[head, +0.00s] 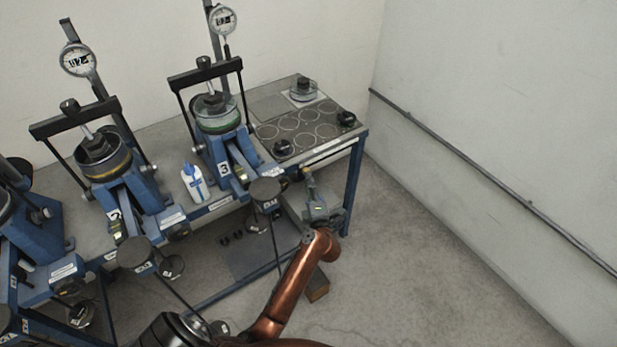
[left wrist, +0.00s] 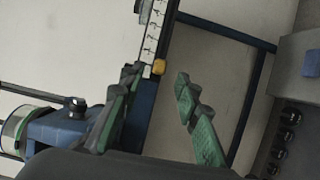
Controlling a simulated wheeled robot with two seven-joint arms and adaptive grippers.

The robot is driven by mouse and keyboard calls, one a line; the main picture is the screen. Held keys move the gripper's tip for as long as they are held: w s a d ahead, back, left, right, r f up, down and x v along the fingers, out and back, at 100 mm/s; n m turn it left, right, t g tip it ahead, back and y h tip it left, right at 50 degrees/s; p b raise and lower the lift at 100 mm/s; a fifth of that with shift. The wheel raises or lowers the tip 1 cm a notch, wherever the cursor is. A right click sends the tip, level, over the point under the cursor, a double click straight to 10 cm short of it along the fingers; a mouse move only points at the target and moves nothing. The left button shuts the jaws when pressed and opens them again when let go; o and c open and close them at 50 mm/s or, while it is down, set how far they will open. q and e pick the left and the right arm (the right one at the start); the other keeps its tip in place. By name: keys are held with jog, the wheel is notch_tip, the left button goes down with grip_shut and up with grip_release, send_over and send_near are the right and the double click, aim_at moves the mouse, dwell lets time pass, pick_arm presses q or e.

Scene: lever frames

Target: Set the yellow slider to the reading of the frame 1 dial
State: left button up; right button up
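The yellow slider (left wrist: 159,67) sits at the lower end of a white scale strip (left wrist: 151,38) with tick marks in the left wrist view. In the head view my left gripper (head: 309,185) is by the bench's front edge, near the right end. Part of a blue lever frame (head: 38,235) shows at the far left, probably frame 1; its dial is out of view. My right gripper is not in view.
Frame 2, with its dial (head: 77,60), and frame 3, with its dial (head: 223,19), stand on the bench. A white-blue bottle (head: 194,183) stands between them. A tray with round recesses (head: 300,127) is at right. Hanging weights (head: 265,190) jut out in front. The right floor is clear.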

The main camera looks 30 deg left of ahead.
pick_arm(q)
jog(key=x, duration=0.3)
jog(key=shift+w+a+b, duration=0.2)
jog(key=shift+w+b, duration=0.05)
jog(key=shift+b, duration=0.05)
jog(key=shift+c, duration=0.5)
grip_shut()
